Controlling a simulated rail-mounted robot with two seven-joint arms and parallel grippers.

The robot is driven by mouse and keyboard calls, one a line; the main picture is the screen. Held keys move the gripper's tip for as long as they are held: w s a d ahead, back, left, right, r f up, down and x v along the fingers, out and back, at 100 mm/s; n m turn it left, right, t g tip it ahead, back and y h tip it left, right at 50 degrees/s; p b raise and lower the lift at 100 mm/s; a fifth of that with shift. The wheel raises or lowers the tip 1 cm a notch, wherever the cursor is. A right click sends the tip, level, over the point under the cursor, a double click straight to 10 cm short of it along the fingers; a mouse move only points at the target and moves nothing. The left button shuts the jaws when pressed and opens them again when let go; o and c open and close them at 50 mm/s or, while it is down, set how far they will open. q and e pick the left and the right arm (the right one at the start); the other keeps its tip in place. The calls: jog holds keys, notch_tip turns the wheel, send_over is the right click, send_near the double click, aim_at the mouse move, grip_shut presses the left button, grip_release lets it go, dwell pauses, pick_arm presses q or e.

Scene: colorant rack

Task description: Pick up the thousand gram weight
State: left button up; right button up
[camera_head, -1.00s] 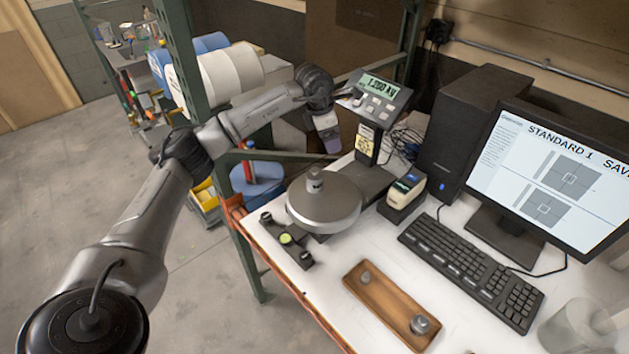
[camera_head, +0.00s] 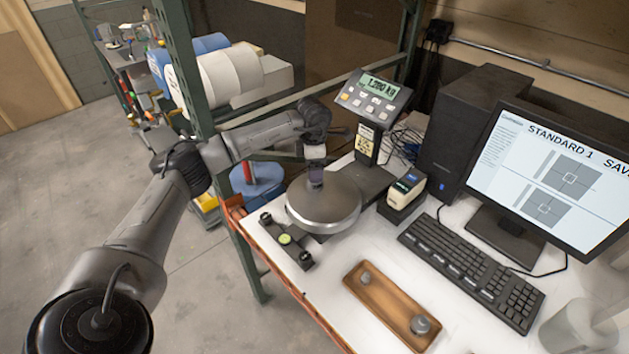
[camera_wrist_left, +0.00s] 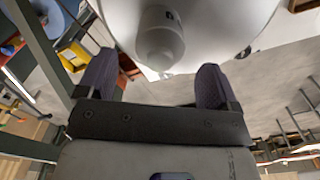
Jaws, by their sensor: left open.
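A grey metal weight with a knob (camera_wrist_left: 160,38) stands on the round pan (camera_head: 322,212) of the scale. I take it for the thousand gram weight, though its marking is too small to read. In the head view my gripper hides most of it. My left gripper (camera_head: 315,180) is at the weight, above the pan. In the left wrist view its two purple-padded fingers (camera_wrist_left: 154,80) are apart, with the weight's knob ahead of and roughly between the tips. The gripper is open and empty. My right gripper is not in view.
The scale display (camera_head: 378,92) reads 1.200 kg. A wooden tray (camera_head: 385,312) holds smaller weights. A small dark holder (camera_head: 288,240) lies before the pan. A label device (camera_head: 402,192), keyboard (camera_head: 470,262) and monitor (camera_head: 555,185) stand right. A green rack post (camera_head: 190,70) is close to my left arm.

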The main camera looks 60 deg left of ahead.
pick_arm(q)
jog(key=shift+w+f, duration=0.1)
jog(key=shift+f, duration=2.6)
jog(key=shift+r, duration=0.15)
grip_shut()
